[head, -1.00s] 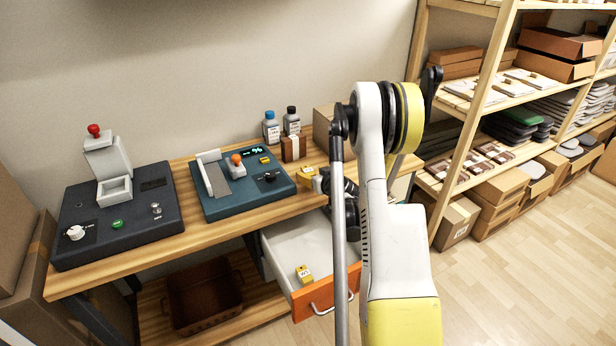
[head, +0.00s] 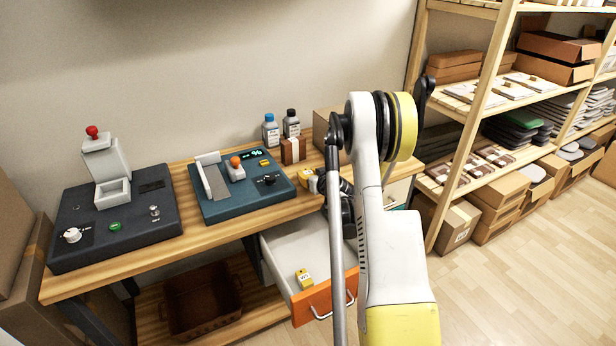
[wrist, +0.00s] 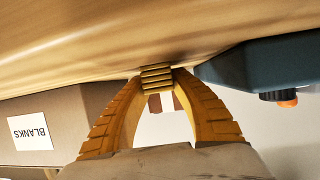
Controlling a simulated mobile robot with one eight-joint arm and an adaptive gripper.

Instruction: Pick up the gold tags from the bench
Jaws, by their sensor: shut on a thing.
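My gripper (wrist: 157,80) has its two ridged yellow fingers closed on a small stack of gold tags (wrist: 157,72) in the wrist view. The stack is at the wooden bench surface (wrist: 120,40); I cannot tell whether it touches it. In the head view my gripper (head: 308,179) is low over the bench (head: 215,224), just right of the blue device, and the held tags cannot be made out there. A yellow labelled item (head: 304,278) lies in the open drawer (head: 290,243).
The blue device (head: 245,198) stands close left of my gripper, with a dark press (head: 118,225) farther left. Two bottles (head: 271,130) and a brown block (head: 293,150) stand behind. A box marked BLANKS (wrist: 60,115) is nearby in the wrist view. The orange-fronted drawer (head: 325,300) juts out.

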